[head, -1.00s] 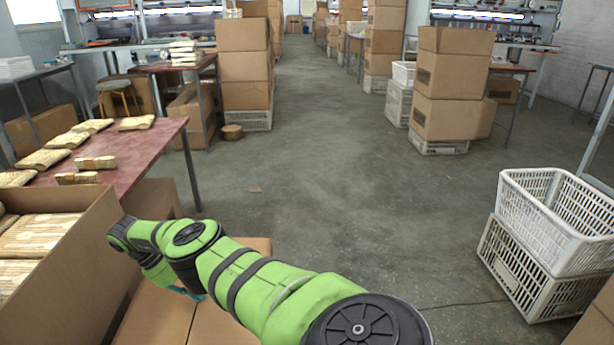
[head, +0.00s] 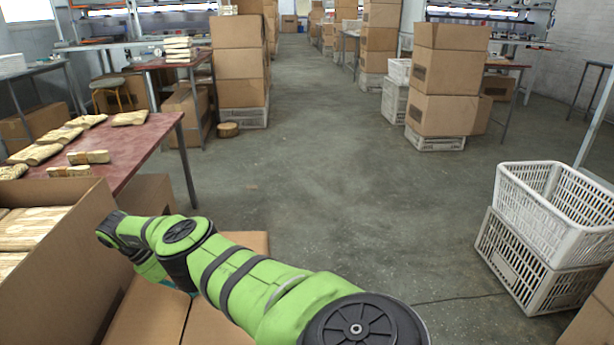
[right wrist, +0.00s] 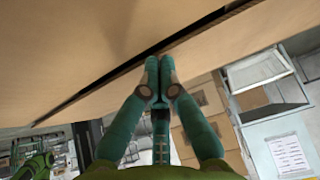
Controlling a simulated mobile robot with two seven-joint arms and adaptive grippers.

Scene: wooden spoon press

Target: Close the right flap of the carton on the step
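A brown carton (head: 139,312) is at the bottom of the head view, left of centre, partly under my right arm. A seam runs between its top panels, and the right panel (head: 212,326) shows below my arm. In the right wrist view, large cardboard panels (right wrist: 75,50) fill the top, with a narrow dark gap between them. My right gripper (right wrist: 159,62) has its teal fingers together, with nothing visible between them. Its tips are at or very near the lower panel's edge; contact is unclear. In the head view my arm mostly hides it. My left gripper is not in view.
An open carton of wooden pieces (head: 75,255) stands at the left, beside a red table (head: 150,150) with bundles. Stacked white crates (head: 545,225) stand at the right. The floor (head: 320,180) between is clear. Carton stacks (head: 450,80) stand farther back.

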